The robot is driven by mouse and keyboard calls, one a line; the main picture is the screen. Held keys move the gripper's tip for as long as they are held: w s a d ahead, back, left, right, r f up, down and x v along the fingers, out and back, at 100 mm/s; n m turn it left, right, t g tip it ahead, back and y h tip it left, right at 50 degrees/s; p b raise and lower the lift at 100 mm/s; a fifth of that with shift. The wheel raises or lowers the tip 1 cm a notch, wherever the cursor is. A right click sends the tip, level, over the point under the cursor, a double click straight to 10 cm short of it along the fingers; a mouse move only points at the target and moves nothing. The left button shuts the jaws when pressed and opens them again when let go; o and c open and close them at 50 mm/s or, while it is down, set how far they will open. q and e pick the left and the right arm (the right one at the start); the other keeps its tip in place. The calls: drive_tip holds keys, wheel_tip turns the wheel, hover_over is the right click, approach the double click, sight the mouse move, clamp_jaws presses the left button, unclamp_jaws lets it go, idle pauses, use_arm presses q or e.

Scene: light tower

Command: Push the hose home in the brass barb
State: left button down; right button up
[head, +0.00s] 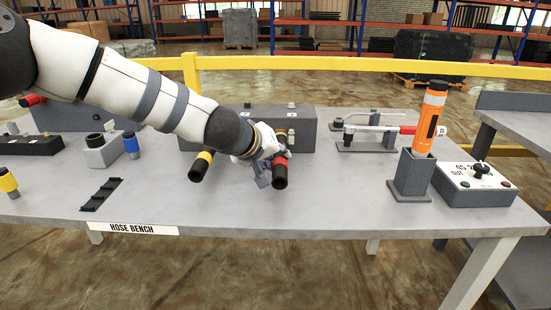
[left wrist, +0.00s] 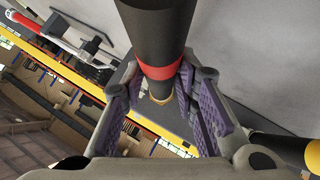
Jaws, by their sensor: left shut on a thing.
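My left gripper (head: 264,168) is at the front of a dark grey block (head: 230,116) on the bench. It is shut on a black hose with a red band (head: 280,176). In the left wrist view the hose (left wrist: 156,25) runs between the purple finger pads of the gripper (left wrist: 163,95), the red band just above them. A brass-coloured ring, seemingly the barb (left wrist: 161,99), shows at the hose's far end. I cannot tell how far the hose is on it. My right gripper is not in view.
A black hose with a yellow band (head: 201,165) lies just left of my gripper. A red-handled tool (head: 380,130), an orange cylinder in a grey holder (head: 410,175) and a control box (head: 474,184) stand to the right. The bench front (head: 330,205) is clear.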

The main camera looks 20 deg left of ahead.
use_arm(q)
drive_tip(key=shift+w+a, duration=0.25)
drive_tip(key=shift+w, duration=0.6)
drive_tip(key=c, duration=1.2)
unclamp_jaws()
